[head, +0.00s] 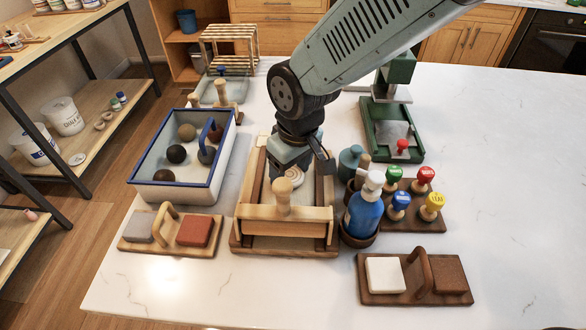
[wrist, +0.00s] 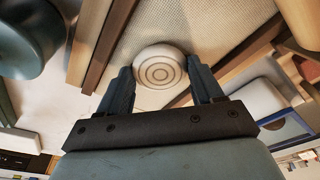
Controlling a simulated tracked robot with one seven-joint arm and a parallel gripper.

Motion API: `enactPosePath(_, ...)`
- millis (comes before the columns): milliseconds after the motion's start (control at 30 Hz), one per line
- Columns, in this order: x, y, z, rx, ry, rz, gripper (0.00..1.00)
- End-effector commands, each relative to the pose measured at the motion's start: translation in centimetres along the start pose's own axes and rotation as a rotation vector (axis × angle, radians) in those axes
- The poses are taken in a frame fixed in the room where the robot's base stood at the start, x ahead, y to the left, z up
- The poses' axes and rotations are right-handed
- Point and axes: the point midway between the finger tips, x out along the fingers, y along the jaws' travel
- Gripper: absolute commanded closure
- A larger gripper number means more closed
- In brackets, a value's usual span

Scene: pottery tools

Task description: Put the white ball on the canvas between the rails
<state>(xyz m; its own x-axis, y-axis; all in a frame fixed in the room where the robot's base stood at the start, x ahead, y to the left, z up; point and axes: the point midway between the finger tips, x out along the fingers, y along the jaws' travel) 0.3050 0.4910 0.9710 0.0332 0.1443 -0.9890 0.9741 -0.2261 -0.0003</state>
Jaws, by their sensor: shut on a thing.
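The white ball (wrist: 160,66), marked with brown rings, sits between the fingers of my gripper (wrist: 162,86) in the wrist view. My gripper is shut on it. In the head view the ball (head: 291,172) shows partly under my gripper (head: 292,165), inside the wooden frame. The pale woven canvas (wrist: 218,25) lies beyond the ball in the wrist view, bordered by dark brown rails (wrist: 108,45). The right rail (head: 325,195) also shows in the head view. The ball is over or on the canvas; I cannot tell whether it touches.
A wooden crosspiece with a knob (head: 283,190) spans the frame's near end. A blue-rimmed tray (head: 178,190) with several dark balls stands left. A blue bottle (head: 364,215) and a stamp rack (head: 420,222) stand right. Block holders (head: 170,235) sit in front.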

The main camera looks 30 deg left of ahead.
Motion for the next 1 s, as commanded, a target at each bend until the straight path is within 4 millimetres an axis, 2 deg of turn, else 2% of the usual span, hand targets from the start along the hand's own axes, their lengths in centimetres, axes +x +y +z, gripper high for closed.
enactPosePath(267,0.1,0.0,0.0,0.000,0.000,0.000,0.71)
enactPosePath(300,0.2,0.0,0.0,0.000,0.000,0.000,0.33)
enactPosePath(567,0.1,0.0,0.0,0.000,0.001,0.000,0.09)
enactPosePath(833,0.0,0.0,0.0,0.000,0.002,0.000,0.09)
enactPosePath(1000,-1.5,0.0,-0.1,0.000,0.004,0.000,0.09)
